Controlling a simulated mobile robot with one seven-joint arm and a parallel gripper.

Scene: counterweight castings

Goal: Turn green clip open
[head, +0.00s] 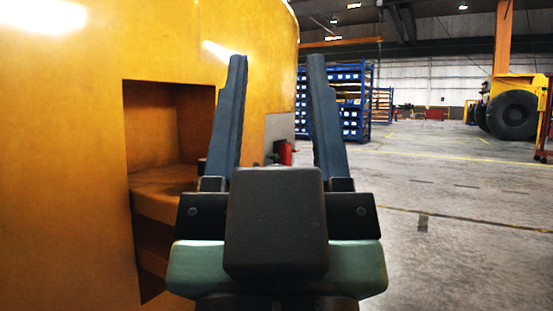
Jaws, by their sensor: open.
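My gripper (277,68) is in the middle of the head view, pointing up and away. Its two long dark fingers stand wide apart with nothing between them. The left finger overlaps the yellow casting behind it. No green clip can be made out in this view; the gripper's body and fingers hide part of the casting's right side. The pale green part at the bottom belongs to my gripper.
A large curved yellow casting (60,160) fills the left side, with a rectangular recess (165,125) cut into it. A small red object (285,153) stands beyond the gripper. Blue shelving (352,100) and a big-wheeled vehicle (512,112) are far back. Floor (460,230) at right is clear.

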